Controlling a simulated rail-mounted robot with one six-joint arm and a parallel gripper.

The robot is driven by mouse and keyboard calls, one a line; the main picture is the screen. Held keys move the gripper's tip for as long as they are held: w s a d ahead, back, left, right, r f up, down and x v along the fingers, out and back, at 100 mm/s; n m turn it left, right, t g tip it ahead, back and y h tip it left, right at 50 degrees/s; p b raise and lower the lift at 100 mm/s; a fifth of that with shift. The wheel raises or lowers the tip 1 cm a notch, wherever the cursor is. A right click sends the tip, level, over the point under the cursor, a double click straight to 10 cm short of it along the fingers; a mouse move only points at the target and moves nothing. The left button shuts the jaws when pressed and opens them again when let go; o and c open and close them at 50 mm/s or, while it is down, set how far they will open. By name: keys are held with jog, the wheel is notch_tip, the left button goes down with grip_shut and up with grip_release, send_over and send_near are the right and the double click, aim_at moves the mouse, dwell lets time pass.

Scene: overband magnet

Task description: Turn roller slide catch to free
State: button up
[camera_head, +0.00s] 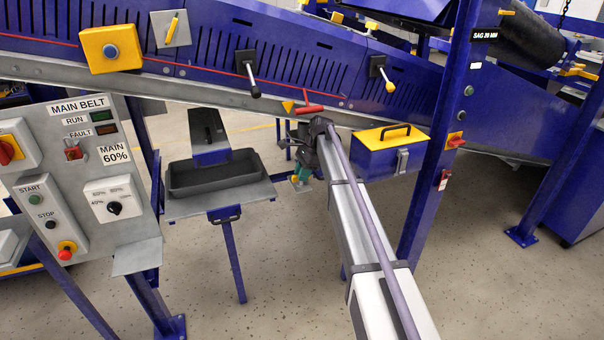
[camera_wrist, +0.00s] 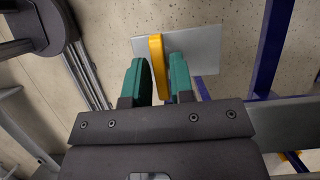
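In the wrist view, a yellow lever (camera_wrist: 157,62) lies across a light grey plate (camera_wrist: 203,52), between the two teal fingers of my gripper (camera_wrist: 159,78). The fingers stand apart, one on each side of the lever; I cannot tell whether they touch it. In the head view, my gripper (camera_head: 299,179) hangs below the conveyor frame at the end of my arm, with a small yellow patch beside it. The lever and plate are mostly hidden there. Another yellow lever (camera_head: 173,27) on a grey plate sits at upper left on the blue guard. No label identifies the roller slide catch.
A blue and yellow toolbox (camera_head: 390,152) is right of my arm, by a blue post (camera_head: 441,135). A dark tray (camera_head: 213,174) on a stand is to the left. The control panel (camera_head: 82,180) is further left.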

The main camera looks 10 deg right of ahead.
jog(key=shift+o, duration=1.3)
jog(key=shift+r, duration=0.15)
jog(key=shift+w+d+r+p, duration=0.1)
jog(key=shift+d+r+p, duration=0.1)
jog(key=shift+r+p, duration=0.55)
jog(key=w+d, duration=0.2)
jog(key=d, duration=1)
jog(key=shift+f, duration=0.35)
jog(key=s+a+n+h, duration=0.1)
jog(key=s+a+n, duration=0.3)
jog(key=s, duration=1)
jog(key=s+a+f+n+h, duration=0.1)
jog(key=s+a+n, duration=0.3)
jog(key=s, duration=1)
jog(key=s+a+n+h, duration=0.2)
jog(key=s+a+n, duration=0.2)
jog(key=s+n, duration=0.4)
jog(key=s, duration=0.6)
jog(key=shift+a+f+t, duration=0.15)
jog(key=shift+a+t, duration=0.25)
